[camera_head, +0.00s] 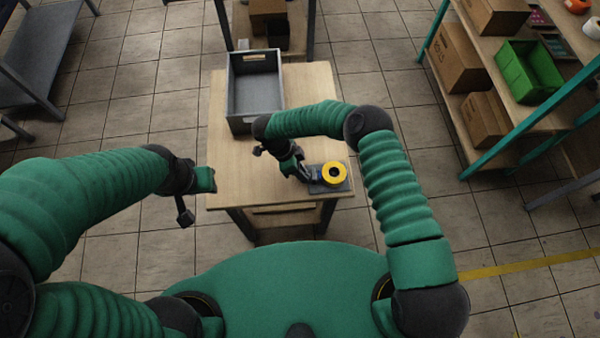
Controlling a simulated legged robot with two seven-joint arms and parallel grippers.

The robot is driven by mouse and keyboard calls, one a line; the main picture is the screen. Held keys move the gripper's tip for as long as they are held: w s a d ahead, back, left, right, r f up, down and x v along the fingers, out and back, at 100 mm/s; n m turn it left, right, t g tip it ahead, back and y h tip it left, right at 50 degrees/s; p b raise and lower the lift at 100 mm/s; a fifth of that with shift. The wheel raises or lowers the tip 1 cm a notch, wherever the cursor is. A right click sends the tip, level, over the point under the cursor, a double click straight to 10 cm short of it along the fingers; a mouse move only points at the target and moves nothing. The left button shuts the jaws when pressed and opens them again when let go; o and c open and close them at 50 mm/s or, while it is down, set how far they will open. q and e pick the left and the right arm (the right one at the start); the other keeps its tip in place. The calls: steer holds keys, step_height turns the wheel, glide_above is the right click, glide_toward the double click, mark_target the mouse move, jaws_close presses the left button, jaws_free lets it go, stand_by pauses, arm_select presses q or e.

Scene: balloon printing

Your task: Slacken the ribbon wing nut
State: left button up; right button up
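A yellow ring-shaped roll (334,173), which looks like the ribbon spool, sits on a small grey device (345,186) at the front right of the wooden table. My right gripper (305,177) is at the left side of this device, close beside the roll. Its fingers are too small to tell open from shut, and I cannot make out contact. The wing nut cannot be made out at this size. My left gripper (208,180) hangs off the table's left edge, apart from everything, and its fingers cannot be made out.
A grey empty-looking crate (232,95) stands at the back left of the wooden table (310,90). The table's front left is clear. Shelves at right hold cardboard boxes (455,65) and a green crate (528,72). A grey bench (45,50) stands at far left.

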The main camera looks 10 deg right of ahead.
steer(key=o, duration=0.4)
steer(key=shift+w+d, duration=0.1)
steer(key=shift+d, duration=0.2)
arm_select(q)
steer(key=shift+d+r, duration=0.1)
steer(key=shift+d, duration=0.35)
steer(key=shift+a, duration=0.1)
arm_select(e)
steer(key=shift+a, duration=0.15)
steer(key=shift+a+r, duration=0.15)
arm_select(q)
steer(key=shift+a+f+b, duration=0.1)
steer(key=shift+f+b, duration=0.65)
steer(key=shift+f, duration=0.05)
arm_select(e)
steer(key=v, duration=1.6)
steer(key=shift+r, duration=0.15)
steer(key=shift+w, duration=0.1)
